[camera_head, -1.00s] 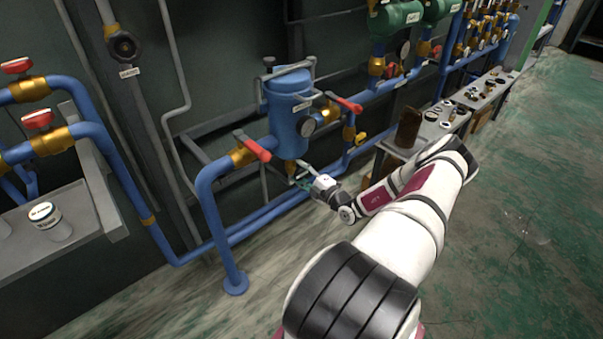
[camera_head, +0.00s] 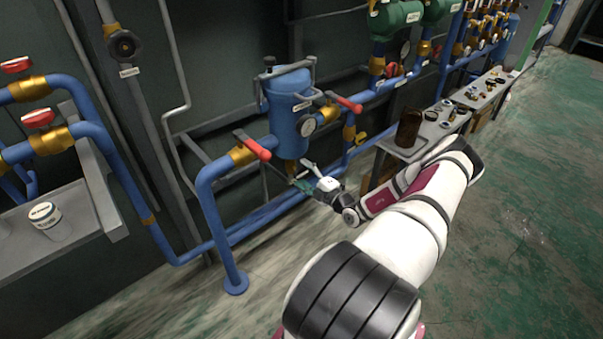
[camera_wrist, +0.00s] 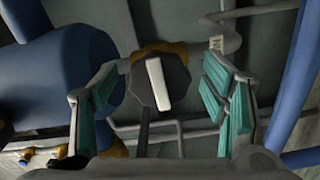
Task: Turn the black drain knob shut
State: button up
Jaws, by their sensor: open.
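The black knob (camera_wrist: 172,90), many-sided with a white bar across its face, is in the middle of the wrist view. Brass fitting (camera_wrist: 160,48) shows behind its top edge. My gripper (camera_wrist: 158,92) is open, with teal pads on both sides of the knob and a visible gap on each side. In the head view my gripper (camera_head: 303,176) is just under the blue vessel (camera_head: 289,105), by its brass bottom outlet (camera_head: 291,166). The knob cannot be made out in the head view.
Red-handled valves (camera_head: 256,147) and (camera_head: 347,103) flank the vessel. A blue pipe (camera_head: 218,220) stands on the floor to the left. A grey bench (camera_head: 412,150) with a brown cylinder (camera_head: 409,128) is right of my gripper. Green floor (camera_head: 530,220) is clear at the right.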

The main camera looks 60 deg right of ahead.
jog(key=v, duration=1)
jog(key=shift+s, duration=0.2)
